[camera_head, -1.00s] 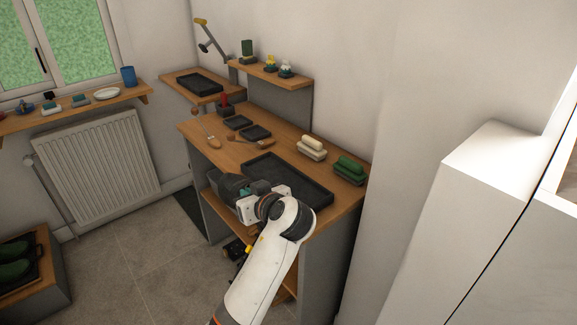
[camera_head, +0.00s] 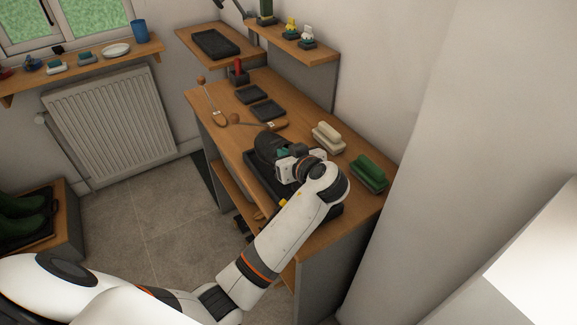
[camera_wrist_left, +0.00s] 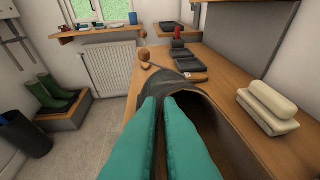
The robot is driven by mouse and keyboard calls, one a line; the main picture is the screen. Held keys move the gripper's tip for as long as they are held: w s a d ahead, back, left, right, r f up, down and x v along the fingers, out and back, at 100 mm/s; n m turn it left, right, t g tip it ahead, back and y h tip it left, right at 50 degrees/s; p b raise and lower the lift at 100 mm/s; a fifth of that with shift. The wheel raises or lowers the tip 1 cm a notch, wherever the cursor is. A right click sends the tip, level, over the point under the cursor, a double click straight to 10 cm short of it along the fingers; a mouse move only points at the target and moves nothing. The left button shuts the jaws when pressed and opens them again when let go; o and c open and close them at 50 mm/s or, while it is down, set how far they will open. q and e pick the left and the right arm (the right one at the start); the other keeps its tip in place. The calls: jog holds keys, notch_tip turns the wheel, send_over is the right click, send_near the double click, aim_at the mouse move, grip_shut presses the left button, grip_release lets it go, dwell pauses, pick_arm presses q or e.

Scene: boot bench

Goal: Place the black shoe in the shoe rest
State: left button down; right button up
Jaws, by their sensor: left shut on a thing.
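The black shoe (camera_head: 269,147) is dark and low, and my left gripper (camera_head: 284,155) is shut on it above the bench. In the left wrist view the teal fingers (camera_wrist_left: 161,100) are closed together at the shoe (camera_wrist_left: 185,92), whose dark opening shows beside them. A large black tray (camera_head: 262,184), which may be the shoe rest, lies on the wooden bench under the shoe and my arm. My arm hides much of it. I cannot tell whether the shoe touches the tray. My right gripper is not in view.
A shelf (camera_head: 285,42) overhangs the back.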

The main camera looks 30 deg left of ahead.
pick_arm(q)
jog(key=f, duration=0.4)
jog(key=shift+w+f+p, duration=0.2)
jog(key=shift+w+p, duration=0.15)
jog(key=shift+p, duration=0.05)
jog(key=shift+s+f, duration=0.1)
jog(key=shift+f, duration=0.5)
jog(key=c, duration=1.6)
grip_release()
jog(key=shift+s+d, duration=0.2)
jog(key=shift+d, duration=0.2)
jog(key=b+v, duration=0.2)
jog(key=v, duration=0.9)
jog(key=shift+r+b, duration=0.3)
